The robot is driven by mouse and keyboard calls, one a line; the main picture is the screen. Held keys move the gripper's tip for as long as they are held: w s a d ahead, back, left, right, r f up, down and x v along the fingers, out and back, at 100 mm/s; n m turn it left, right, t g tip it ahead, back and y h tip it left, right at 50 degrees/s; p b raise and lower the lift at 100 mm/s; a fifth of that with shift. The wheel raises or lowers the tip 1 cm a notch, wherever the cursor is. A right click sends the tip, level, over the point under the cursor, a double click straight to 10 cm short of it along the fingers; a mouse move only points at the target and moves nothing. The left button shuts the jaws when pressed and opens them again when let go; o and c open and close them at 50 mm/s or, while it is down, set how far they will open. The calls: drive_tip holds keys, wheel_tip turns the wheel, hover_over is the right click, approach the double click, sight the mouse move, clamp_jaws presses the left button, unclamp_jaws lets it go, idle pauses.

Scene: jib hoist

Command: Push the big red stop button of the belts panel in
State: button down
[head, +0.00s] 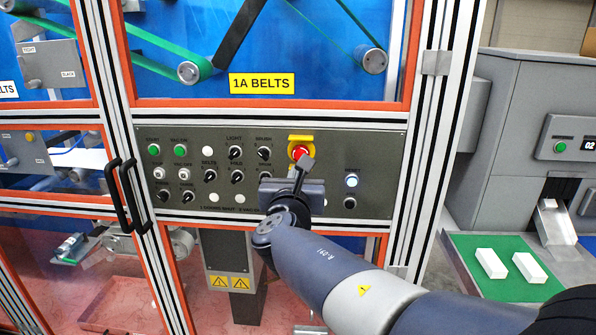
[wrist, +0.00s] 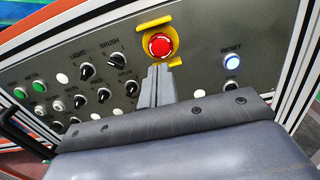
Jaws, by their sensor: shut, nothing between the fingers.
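The big red stop button (head: 299,151) sits in a yellow surround on the grey belts panel (head: 220,141), under the yellow "1A BELTS" label (head: 262,83). It also shows in the wrist view (wrist: 160,45), with the yellow surround around it and a yellow guard piece above. My gripper (head: 307,160) is shut and empty, its fingertips at the lower right edge of the button in the head view. In the wrist view the shut fingers (wrist: 158,68) end just below the button. I cannot tell whether they touch it. The fingers hide part of the yellow surround's lower edge.
Black knobs (head: 236,152), green buttons (head: 180,150) and white buttons fill the panel's left side. A lit reset button (head: 351,181) is at the right. Black door handles (head: 130,195) stick out at the left. A grey machine (head: 515,130) stands at the right.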

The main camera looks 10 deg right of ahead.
drive_tip(key=v, duration=0.7)
drive_tip(key=shift+b, duration=0.3)
drive_tip(key=shift+r, duration=0.1)
